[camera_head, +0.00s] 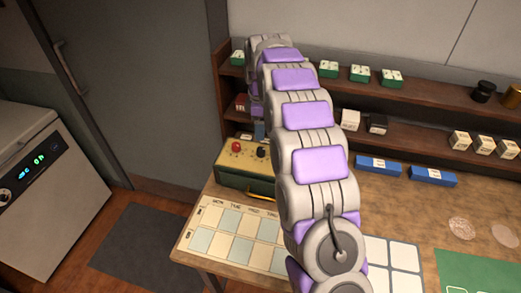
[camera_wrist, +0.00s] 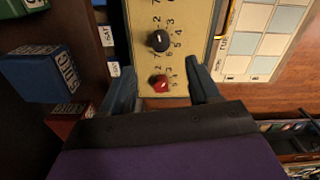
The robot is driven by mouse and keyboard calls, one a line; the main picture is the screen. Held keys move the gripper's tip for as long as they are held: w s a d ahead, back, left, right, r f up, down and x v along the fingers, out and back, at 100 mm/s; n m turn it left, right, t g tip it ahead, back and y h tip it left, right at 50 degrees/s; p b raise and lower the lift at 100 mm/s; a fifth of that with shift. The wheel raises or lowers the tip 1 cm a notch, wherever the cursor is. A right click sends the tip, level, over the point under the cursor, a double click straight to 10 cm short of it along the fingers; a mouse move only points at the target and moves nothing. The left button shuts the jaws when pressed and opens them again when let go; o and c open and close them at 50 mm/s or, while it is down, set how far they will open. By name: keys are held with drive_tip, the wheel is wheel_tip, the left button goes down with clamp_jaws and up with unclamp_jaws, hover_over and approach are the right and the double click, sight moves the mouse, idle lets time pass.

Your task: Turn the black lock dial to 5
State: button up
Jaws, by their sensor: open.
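A green box (camera_head: 246,184) with a cream top panel stands on the wooden table. Its red dial (camera_head: 236,146) and black dial (camera_head: 262,151) show beside my arm. In the wrist view, the black dial (camera_wrist: 157,40) sits among printed numbers on the cream panel (camera_wrist: 180,14). The red dial (camera_wrist: 158,84) is nearer my gripper. I cannot clearly tell which number the black dial points to. My gripper (camera_wrist: 162,87) is open, with its two fingers on either side of the red dial and the black dial beyond the fingertips. Contact is not clear.
A weekday chart (camera_head: 232,232) lies in front of the box and a white grid sheet (camera_head: 392,266) to the right. Blue boxes (camera_head: 432,176) stand by the shelves (camera_head: 410,95), which hold small goods. A blue box (camera_wrist: 50,74) is left of my gripper.

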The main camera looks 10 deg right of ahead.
sight(261, 149)
wheel_tip(261, 149, down, 10)
drive_tip(key=shift+r+b, duration=0.15)
drive_tip(key=shift+b, duration=0.85)
drive_tip(key=shift+c, duration=0.4)
drive_tip(key=c, duration=1)
drive_tip(key=shift+o, duration=0.2)
